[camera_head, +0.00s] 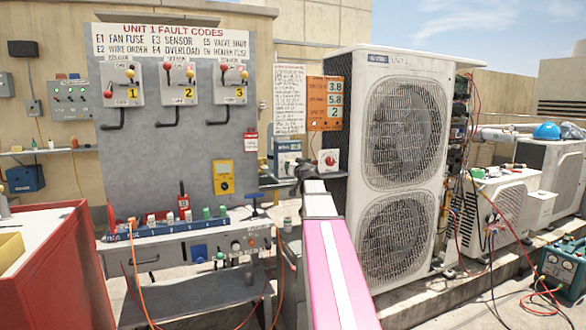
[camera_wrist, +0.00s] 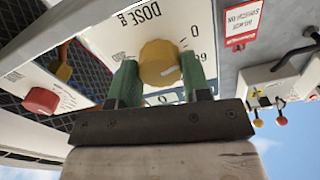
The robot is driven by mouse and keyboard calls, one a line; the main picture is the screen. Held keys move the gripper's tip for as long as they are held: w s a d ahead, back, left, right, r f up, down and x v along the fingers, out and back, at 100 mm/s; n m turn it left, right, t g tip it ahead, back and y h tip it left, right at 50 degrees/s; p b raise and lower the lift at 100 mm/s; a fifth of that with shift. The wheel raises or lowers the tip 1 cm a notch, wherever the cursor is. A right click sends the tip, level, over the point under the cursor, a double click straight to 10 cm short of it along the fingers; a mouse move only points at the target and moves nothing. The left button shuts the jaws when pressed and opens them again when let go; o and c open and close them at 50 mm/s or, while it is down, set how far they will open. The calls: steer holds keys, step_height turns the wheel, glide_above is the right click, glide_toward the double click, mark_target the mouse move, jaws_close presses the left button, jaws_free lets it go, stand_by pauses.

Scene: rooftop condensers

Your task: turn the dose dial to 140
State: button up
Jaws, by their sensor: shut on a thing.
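The dose dial (camera_wrist: 160,60) is a yellow knob on a white panel (camera_wrist: 112,30) marked "DOSE g", which appears upside down in the wrist view. My gripper (camera_wrist: 160,80) has its two green fingers on either side of the knob, shut on it. Part of the scale shows, with a "0" and a "60" partly cut off by a finger. The dial's pointer and its exact setting cannot be read. In the head view my gripper (camera_head: 298,168) is at the white box (camera_head: 287,146) left of the large condenser; the knob is hidden there.
A white panel with a red knob (camera_head: 329,160) stands just right of my gripper, close to the condenser (camera_head: 400,130). A red-and-white label (camera_wrist: 243,22) and a switch box (camera_wrist: 285,75) are nearby. The bench (camera_head: 190,250) stands lower left.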

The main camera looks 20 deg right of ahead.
steer(key=m, duration=0.9)
steer(key=shift+m, duration=0.4)
steer(key=m, duration=0.4)
steer(key=shift+m, duration=0.3)
steer(key=m, duration=0.4)
steer(key=shift+m, duration=0.4)
steer(key=o, duration=0.9)
steer(key=shift+s, duration=0.1)
